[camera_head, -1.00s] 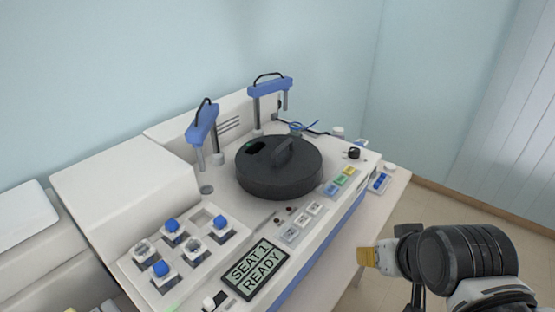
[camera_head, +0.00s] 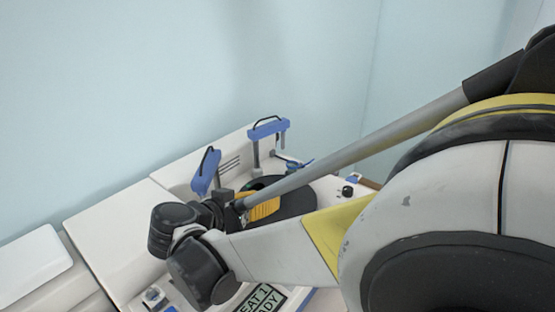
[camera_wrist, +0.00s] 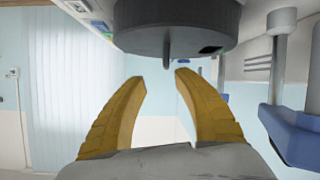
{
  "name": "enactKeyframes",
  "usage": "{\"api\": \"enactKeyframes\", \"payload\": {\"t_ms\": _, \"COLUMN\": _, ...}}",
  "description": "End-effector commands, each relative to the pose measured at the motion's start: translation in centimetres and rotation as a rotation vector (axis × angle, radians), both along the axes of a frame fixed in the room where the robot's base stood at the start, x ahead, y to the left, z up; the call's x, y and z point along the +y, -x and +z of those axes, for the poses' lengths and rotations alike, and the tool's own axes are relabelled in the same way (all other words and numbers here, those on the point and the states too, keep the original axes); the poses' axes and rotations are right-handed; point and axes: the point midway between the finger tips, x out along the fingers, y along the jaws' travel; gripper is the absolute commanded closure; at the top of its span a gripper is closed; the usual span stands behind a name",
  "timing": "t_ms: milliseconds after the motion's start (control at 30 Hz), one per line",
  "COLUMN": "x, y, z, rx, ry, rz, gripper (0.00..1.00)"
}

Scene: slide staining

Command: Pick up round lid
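The round lid is dark grey and sits on the white staining machine. In the head view the round lid (camera_head: 297,196) is mostly hidden behind my arm. In the wrist view, which is upside down, the round lid (camera_wrist: 178,22) fills the top, and its upright handle (camera_wrist: 167,55) points down between my fingers. My gripper (camera_wrist: 159,78) has two yellow fingers spread apart with nothing between them. The handle lies just beyond the fingertips, roughly centred. In the head view my gripper (camera_head: 263,207) shows as a yellow patch beside the lid.
Two blue-topped posts, a left post (camera_head: 205,172) and a rear post (camera_head: 267,129), stand close to the lid. The blue post head (camera_wrist: 296,135) is near my gripper's right side in the wrist view. A display (camera_head: 262,299) is partly covered.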

Motion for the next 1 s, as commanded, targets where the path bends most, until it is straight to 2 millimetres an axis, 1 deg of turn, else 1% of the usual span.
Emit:
{"api": "enactKeyframes", "payload": {"t_ms": 67, "x": 0.4, "y": -0.3, "z": -0.1, "rx": -0.02, "ry": -0.001, "rz": -0.004, "gripper": 0.63}}
{"api": "enactKeyframes", "payload": {"t_ms": 300, "x": -1.7, "y": -3.3, "z": -1.7, "rx": -0.025, "ry": -0.003, "rz": -0.007, "gripper": 0.63}}
{"api": "enactKeyframes", "payload": {"t_ms": 400, "x": -2.2, "y": -4.1, "z": -2.0, "rx": -0.024, "ry": -0.001, "rz": -0.006, "gripper": 0.63}}
{"api": "enactKeyframes", "payload": {"t_ms": 567, "x": -2.6, "y": -4.9, "z": -2.3, "rx": -0.023, "ry": -0.001, "rz": -0.004, "gripper": 0.63}}
{"api": "enactKeyframes", "payload": {"t_ms": 833, "x": -4.2, "y": -8.3, "z": -3.7, "rx": -0.022, "ry": -0.001, "rz": -0.005, "gripper": 0.63}}
{"api": "enactKeyframes", "payload": {"t_ms": 900, "x": -4.5, "y": -8.7, "z": -3.9, "rx": -0.022, "ry": -0.001, "rz": -0.006, "gripper": 0.63}}
{"api": "enactKeyframes", "payload": {"t_ms": 1000, "x": -4.6, "y": -8.8, "z": -3.8, "rx": -0.023, "ry": -0.001, "rz": -0.004, "gripper": 0.63}}
